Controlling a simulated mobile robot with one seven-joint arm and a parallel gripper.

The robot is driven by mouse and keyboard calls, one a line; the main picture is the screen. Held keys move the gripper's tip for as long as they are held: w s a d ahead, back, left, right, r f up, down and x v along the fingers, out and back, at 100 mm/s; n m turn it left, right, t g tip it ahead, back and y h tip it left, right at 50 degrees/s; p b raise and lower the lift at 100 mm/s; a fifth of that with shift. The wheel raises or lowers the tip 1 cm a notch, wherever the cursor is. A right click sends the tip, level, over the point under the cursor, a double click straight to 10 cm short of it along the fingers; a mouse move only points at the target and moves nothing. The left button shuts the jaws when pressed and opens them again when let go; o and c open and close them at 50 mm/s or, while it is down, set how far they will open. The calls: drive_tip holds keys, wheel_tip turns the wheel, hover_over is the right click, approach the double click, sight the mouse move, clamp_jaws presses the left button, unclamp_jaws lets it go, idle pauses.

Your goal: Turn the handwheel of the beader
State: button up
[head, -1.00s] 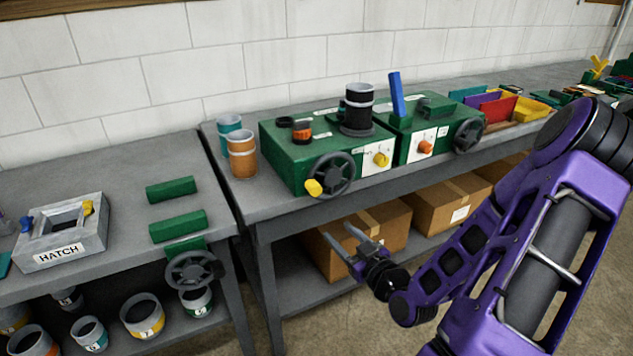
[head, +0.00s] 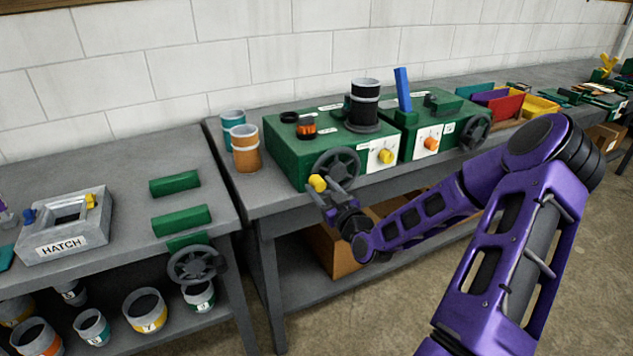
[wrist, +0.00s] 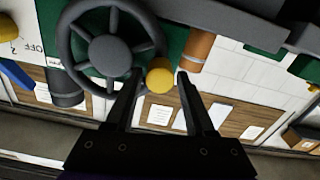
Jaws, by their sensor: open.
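A green machine (head: 290,152) on the middle bench carries a dark grey handwheel (head: 345,160) with a yellow crank knob (head: 318,183) at its lower left. I cannot read which machine is labelled the beader. My gripper (head: 327,193) is open and empty, right at this knob from below. In the wrist view the spoked handwheel (wrist: 111,55) is upper left, and the yellow knob (wrist: 160,78) shows between my two fingertips (wrist: 157,84). I cannot tell whether the fingers touch it. The finger tips partly overlap the wheel's lower rim in the head view.
A second green machine (head: 428,135) with its own handwheel (head: 476,132) stands to the right. Another handwheel (head: 195,266) hangs from the left bench (head: 120,170). Orange and teal cylinders (head: 245,150) stand left of the machine. A cardboard box (head: 335,250) sits on the shelf below.

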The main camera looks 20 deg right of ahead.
drive_tip(key=shift+w, duration=1.5)
drive_tip(key=shift+c, duration=0.2)
clamp_jaws()
